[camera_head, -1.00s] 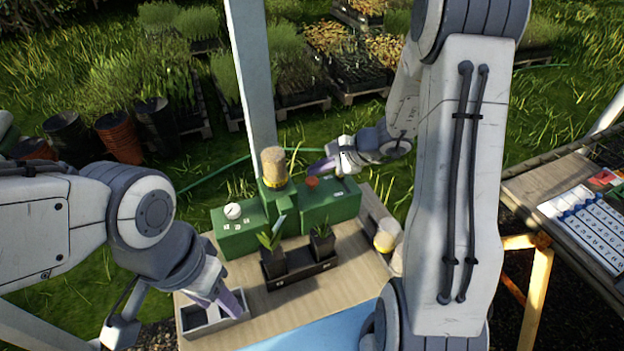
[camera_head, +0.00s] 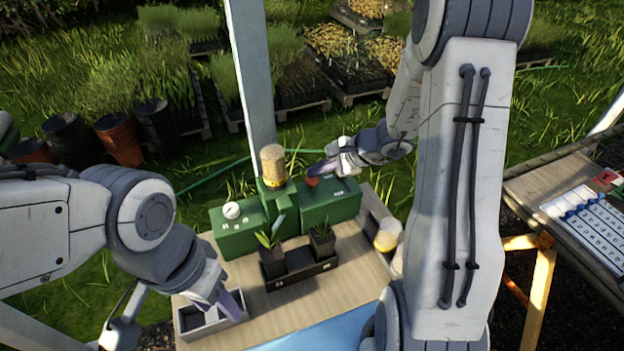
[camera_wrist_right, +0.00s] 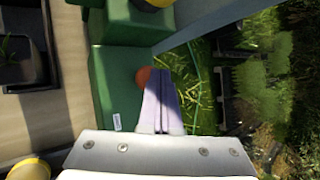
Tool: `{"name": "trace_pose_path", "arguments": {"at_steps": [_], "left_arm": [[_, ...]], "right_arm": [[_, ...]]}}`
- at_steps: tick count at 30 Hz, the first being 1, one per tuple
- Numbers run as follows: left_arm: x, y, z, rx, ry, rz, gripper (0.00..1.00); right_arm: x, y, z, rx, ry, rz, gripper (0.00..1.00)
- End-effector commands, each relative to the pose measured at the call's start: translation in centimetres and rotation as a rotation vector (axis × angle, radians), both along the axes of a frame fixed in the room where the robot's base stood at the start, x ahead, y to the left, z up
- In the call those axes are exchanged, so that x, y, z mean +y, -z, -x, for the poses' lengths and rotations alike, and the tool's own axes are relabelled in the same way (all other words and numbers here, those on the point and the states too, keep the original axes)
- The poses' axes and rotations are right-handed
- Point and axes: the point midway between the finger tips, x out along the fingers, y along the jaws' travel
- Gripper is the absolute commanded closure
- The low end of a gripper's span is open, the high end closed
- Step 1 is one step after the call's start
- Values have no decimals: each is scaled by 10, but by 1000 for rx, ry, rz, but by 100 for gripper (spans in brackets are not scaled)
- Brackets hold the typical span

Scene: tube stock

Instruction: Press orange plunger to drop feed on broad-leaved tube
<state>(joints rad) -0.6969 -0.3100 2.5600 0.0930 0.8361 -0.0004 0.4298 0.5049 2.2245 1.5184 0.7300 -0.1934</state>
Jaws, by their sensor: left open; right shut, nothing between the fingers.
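The green dispenser (camera_head: 330,206) stands at the back of the table with a jar of tan grains (camera_head: 273,163) on top. Its orange plunger (camera_head: 312,181) is on the right block, a white knob (camera_head: 232,210) on the left. My right gripper (camera_head: 318,171) is shut and empty, its tips at or just above the plunger. In the right wrist view the fingers (camera_wrist_right: 160,85) partly cover the plunger (camera_wrist_right: 142,76); contact cannot be told. Two dark tubes with plants, left (camera_head: 272,262) and right (camera_head: 322,244), stand in a black rack (camera_head: 300,278). My left gripper (camera_head: 222,308) is open.
A grey divided tray (camera_head: 190,322) lies below my left gripper. A yellow-capped jar (camera_head: 387,236) lies at the table's right edge. A white post (camera_head: 250,80) rises behind the dispenser. A blue mat (camera_head: 320,335) covers the front.

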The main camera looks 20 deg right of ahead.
Motion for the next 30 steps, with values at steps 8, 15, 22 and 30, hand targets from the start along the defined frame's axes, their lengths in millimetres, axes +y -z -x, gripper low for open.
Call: {"name": "trace_pose_path", "arguments": {"at_steps": [8,15,22,30], "left_arm": [[0,2,0,0,0,0,50],[0,5,0,0,0,0,50],[0,8,0,0,0,0,50],[0,11,0,0,0,0,50]], "right_arm": [[0,2,0,0,0,0,100],[0,4,0,0,0,0,100],[0,7,0,0,0,0,100],[0,10,0,0,0,0,100]]}}
